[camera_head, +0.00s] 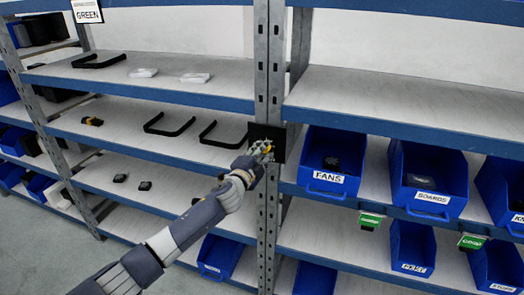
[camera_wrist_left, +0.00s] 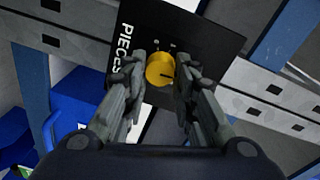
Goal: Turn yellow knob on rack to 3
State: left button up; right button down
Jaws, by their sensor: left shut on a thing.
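The yellow knob (camera_wrist_left: 160,71) sits on a black panel (camera_wrist_left: 205,45) lettered "PIECES" in the left wrist view. A dark pointer line shows on the knob; the small marks around it are too blurred to read. My left gripper (camera_wrist_left: 160,76) has one finger on each side of the knob and is shut on it. In the head view, my left gripper (camera_head: 262,152) reaches the black panel (camera_head: 279,140) on the rack's upright post and covers most of the knob (camera_head: 267,149). My right gripper is not in view.
The metal rack post (camera_head: 269,60) stands behind the panel. Blue bins marked FANS (camera_head: 330,184) and BOARDS (camera_head: 428,207) sit on the shelf to the right. Black brackets (camera_head: 170,125) lie on the left shelf. The upper right shelf (camera_head: 400,95) is bare.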

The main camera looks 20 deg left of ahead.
pick_arm(q)
jog(key=shift+m, duration=0.5)
jog(key=o, duration=1.1)
jog(key=s, duration=0.8)
jog(key=s+a, duration=0.1)
jog(key=s, duration=0.3)
jog(key=shift+r, duration=0.25)
jog(key=shift+f, duration=0.1)
